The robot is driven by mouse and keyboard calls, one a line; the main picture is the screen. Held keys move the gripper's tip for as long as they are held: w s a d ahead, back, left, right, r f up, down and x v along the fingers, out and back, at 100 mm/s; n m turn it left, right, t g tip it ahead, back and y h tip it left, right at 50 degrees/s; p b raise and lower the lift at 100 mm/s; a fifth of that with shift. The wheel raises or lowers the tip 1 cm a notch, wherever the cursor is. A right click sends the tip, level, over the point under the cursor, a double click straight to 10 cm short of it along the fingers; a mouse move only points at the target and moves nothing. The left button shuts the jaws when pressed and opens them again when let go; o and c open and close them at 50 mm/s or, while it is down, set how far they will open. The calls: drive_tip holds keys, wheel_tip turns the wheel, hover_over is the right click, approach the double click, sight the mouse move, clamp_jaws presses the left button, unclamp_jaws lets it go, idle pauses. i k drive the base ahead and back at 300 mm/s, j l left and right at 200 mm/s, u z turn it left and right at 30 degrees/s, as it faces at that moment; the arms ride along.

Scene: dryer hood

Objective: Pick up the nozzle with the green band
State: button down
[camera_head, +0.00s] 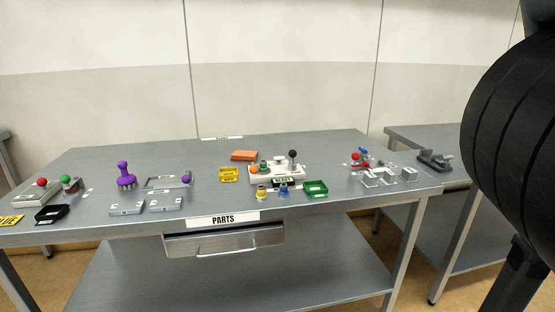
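A small green-banded piece (264,166), perhaps the nozzle with the green band, sits on a pale block (290,174) at the middle of the parts table. It is too small to tell its exact form. A nozzle with a yellow band (261,193) and a nozzle with a blue band (283,189) stand upright on the table in front of the block. My gripper cannot be made out; only a large black part of my arm shows at the right edge, well apart from these pieces.
The metal table (330,211) has a drawer (225,241) labelled PARTS. A green tray (315,188), a yellow tray (229,174) and an orange block (244,155) lie around the pale block. A purple knob piece (125,177) stands left. A second table (462,147) is at right.

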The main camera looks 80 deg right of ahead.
sight(262, 164)
drive_tip(key=z, duration=1.4)
